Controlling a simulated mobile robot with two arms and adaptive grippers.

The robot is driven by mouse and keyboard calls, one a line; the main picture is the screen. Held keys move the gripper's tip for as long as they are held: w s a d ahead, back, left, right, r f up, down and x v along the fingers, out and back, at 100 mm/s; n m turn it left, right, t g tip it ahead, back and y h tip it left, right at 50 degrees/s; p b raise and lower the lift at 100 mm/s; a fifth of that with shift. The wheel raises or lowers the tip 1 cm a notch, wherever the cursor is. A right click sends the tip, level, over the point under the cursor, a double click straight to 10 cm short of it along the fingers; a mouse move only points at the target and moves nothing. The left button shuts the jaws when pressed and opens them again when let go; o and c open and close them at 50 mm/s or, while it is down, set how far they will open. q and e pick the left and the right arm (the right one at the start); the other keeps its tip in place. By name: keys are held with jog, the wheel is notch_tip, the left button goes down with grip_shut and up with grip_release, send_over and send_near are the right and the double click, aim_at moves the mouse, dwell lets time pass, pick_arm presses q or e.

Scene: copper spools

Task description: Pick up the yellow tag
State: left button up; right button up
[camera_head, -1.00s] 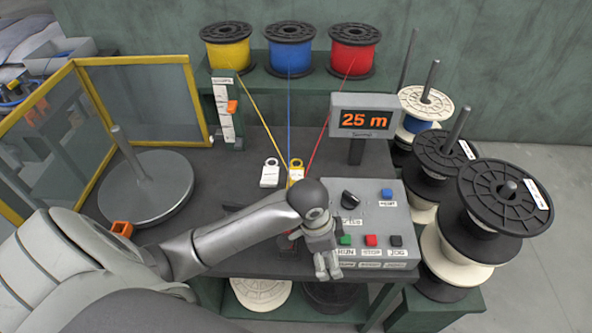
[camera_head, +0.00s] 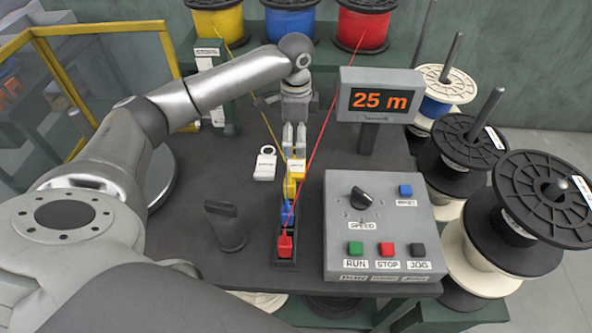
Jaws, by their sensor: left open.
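The yellow tag (camera_head: 297,167) lies on the dark bench in the middle of the head view, right of a white tag (camera_head: 264,166). It is partly hidden by my left gripper and by the yellow block in front of it. I cannot tell whether the fingertips touch the tag. My right gripper is out of view.
Yellow, blue and red wires run close by the gripper to a row of small blocks (camera_head: 285,244). A control box (camera_head: 380,228) and a "25 m" display (camera_head: 379,99) stand on the right. A dark upright piece (camera_head: 226,227) stands front left.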

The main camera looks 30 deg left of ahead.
aim_at(295, 169)
pick_arm(q)
jog(key=f, duration=1)
jog(key=shift+w+a+f, duration=0.15)
jog(key=shift+w+f, duration=0.05)
jog(key=shift+f, duration=0.1)
jog(key=shift+c, duration=0.3)
jog(key=shift+s, duration=0.1)
grip_shut()
